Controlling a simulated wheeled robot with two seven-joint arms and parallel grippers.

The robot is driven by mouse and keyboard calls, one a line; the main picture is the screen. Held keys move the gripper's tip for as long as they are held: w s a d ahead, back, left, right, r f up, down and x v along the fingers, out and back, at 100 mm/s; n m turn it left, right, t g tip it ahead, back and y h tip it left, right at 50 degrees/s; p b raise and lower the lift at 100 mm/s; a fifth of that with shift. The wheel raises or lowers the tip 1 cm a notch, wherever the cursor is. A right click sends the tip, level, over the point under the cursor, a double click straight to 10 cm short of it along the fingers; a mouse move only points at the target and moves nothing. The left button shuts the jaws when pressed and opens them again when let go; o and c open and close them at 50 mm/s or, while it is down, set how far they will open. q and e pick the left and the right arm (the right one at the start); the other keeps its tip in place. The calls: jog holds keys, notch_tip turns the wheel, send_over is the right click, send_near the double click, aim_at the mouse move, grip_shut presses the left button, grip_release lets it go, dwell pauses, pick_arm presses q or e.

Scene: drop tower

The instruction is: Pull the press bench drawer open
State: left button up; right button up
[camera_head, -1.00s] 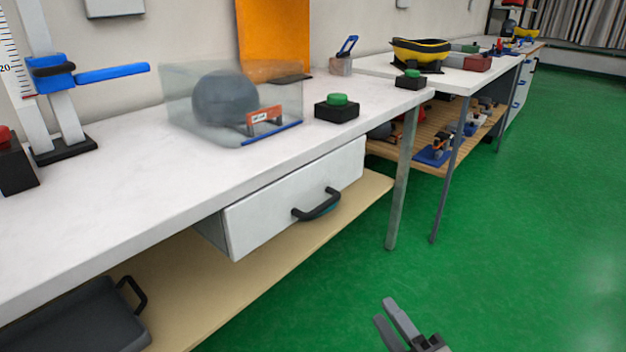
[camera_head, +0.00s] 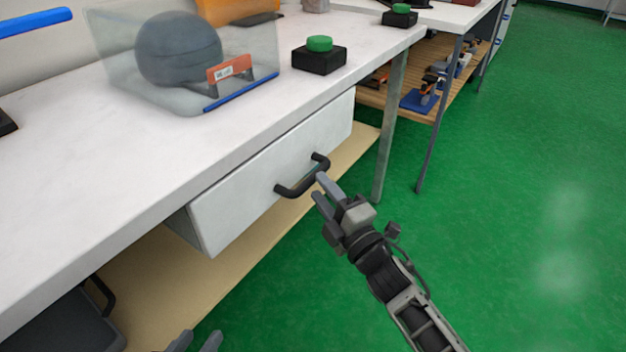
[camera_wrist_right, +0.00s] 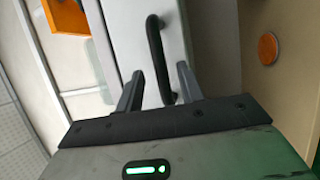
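The white press bench drawer (camera_head: 240,200) hangs under the white bench top, its front looking shut or nearly so. Its black bar handle (camera_head: 297,186) shows in the head view and in the right wrist view (camera_wrist_right: 157,55). My right gripper (camera_head: 319,185) is at the handle's right part in the head view. In the right wrist view its two fingers (camera_wrist_right: 160,82) are apart, with the handle's lower end between them. I cannot tell whether they touch it. My left gripper (camera_head: 196,341) shows only its fingertips at the bottom edge, apart and empty.
The green floor at right is clear.

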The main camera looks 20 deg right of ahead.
aim_at(313, 179)
jog(key=shift+x, duration=2.1)
grip_shut()
jog(key=shift+s, duration=0.1)
